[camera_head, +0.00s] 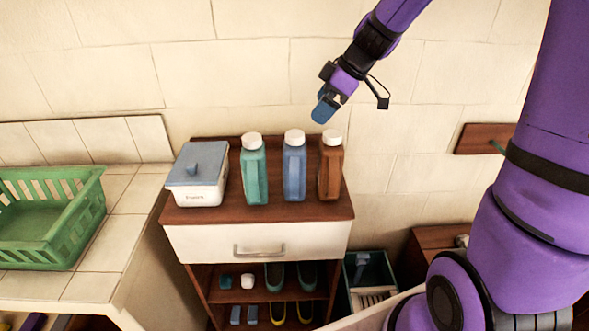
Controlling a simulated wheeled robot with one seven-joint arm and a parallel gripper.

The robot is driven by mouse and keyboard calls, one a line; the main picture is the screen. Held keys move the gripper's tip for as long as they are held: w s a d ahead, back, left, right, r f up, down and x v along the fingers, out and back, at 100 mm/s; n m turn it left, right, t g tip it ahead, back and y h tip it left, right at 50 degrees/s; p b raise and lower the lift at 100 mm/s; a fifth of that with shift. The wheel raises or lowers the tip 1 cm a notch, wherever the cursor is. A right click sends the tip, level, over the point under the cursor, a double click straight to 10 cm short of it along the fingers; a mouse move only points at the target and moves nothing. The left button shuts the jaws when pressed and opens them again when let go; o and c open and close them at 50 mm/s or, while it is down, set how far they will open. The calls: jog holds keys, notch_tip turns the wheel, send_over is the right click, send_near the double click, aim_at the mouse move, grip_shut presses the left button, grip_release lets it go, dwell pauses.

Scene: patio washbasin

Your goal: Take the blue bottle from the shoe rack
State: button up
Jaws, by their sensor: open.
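The blue bottle (294,173) stands upright on the wooden top of the shoe rack (270,213), with a white cap. It is between a green bottle (254,172) on its left and a brown bottle (330,167) on its right, both white-capped. My gripper (322,112) hangs above and a little right of the blue bottle, near the brown bottle's cap in the picture. It is apart from the blue bottle and holds nothing that I can see. Its fingers look blue and are seen small from the side.
A white box with a grey-blue lid (198,178) stands left of the bottles. A green basket (52,215) sits on the tiled counter (104,250) at left. The rack has a drawer and shelves with shoes. A dark crate (368,275) is at right. The tiled wall is behind.

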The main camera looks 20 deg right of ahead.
aim_at(297, 134)
jog(key=x, duration=0.6)
jog(key=shift+w+d+f, duration=0.2)
jog(key=shift+w+d, duration=0.05)
jog(key=shift+w, duration=0.15)
jog(key=shift+a+x, duration=0.25)
jog(key=shift+x, duration=2.45)
jog(key=shift+r, duration=0.15)
jog(key=c, duration=1.3)
jog(key=shift+c, duration=1.1)
jog(key=shift+r, duration=0.1)
jog(key=shift+r, duration=0.1)
